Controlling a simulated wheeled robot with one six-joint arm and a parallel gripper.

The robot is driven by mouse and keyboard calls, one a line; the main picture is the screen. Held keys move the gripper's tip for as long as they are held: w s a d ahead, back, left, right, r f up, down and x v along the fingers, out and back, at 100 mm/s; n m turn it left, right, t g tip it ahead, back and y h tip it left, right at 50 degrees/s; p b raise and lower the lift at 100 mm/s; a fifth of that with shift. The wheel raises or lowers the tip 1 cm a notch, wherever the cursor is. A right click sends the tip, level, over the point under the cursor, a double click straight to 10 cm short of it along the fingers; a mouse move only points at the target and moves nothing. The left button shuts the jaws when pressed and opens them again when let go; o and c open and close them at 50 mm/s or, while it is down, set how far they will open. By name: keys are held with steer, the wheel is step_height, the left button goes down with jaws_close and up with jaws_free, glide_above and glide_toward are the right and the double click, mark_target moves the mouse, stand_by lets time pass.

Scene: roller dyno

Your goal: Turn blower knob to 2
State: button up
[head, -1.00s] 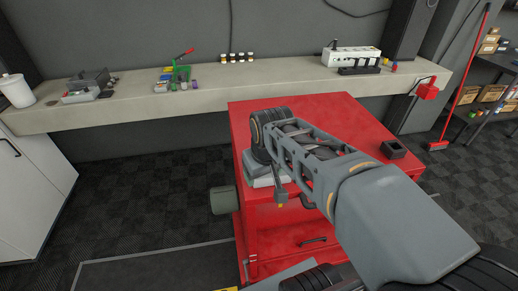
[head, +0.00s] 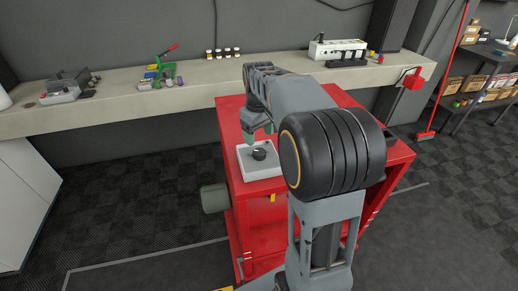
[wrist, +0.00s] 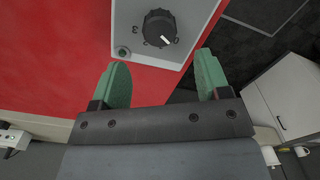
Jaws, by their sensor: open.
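The blower knob (head: 259,154) is a black round knob on a light grey box (head: 270,171) that sits on the red cabinet. In the wrist view the knob (wrist: 159,28) has a white pointer mark aimed toward the lower right. A small green light (wrist: 123,52) is on the box's corner. My gripper (wrist: 164,75) has green fingers, spread apart and empty, just short of the knob. In the head view the gripper (head: 258,136) is above and behind the knob, partly hidden by my arm.
The red cabinet (head: 232,130) carries the box near its left edge.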

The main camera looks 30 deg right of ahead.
mark_target(259, 151)
step_height(259, 151, down, 7)
stand_by(0.3)
steer(key=shift+c, duration=0.2)
steer(key=c, duration=0.9)
